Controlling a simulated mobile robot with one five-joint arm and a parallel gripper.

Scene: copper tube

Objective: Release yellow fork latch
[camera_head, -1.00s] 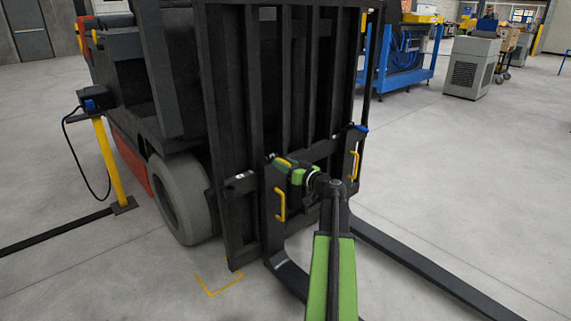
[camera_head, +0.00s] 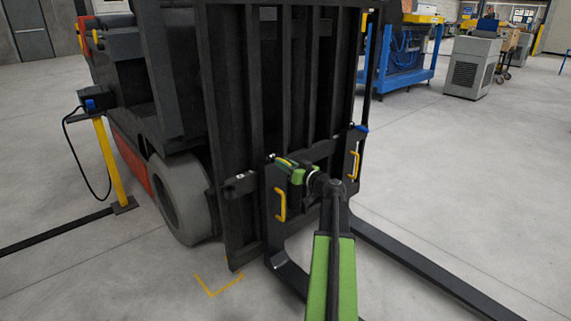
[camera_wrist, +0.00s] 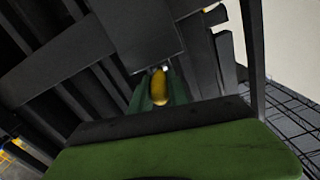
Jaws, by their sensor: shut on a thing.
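The yellow latch (camera_wrist: 159,87) sits between the green fingers of my gripper (camera_wrist: 158,95) in the wrist view, and the fingers are shut on it. In the head view only a thin yellow strip of the latch (camera_head: 286,161) shows beside my green gripper (camera_head: 284,164), at the top of the left fork (camera_head: 276,190). The fork's dark upright stands against the carriage of the forklift. My wrist hides part of the latch and the carriage behind it.
Yellow handles are fixed to the left fork (camera_head: 281,204) and the right fork (camera_head: 354,165). A blue latch (camera_head: 361,128) tops the right fork. The mast (camera_head: 285,80) rises close behind my gripper. Open floor (camera_head: 470,200) lies to the right.

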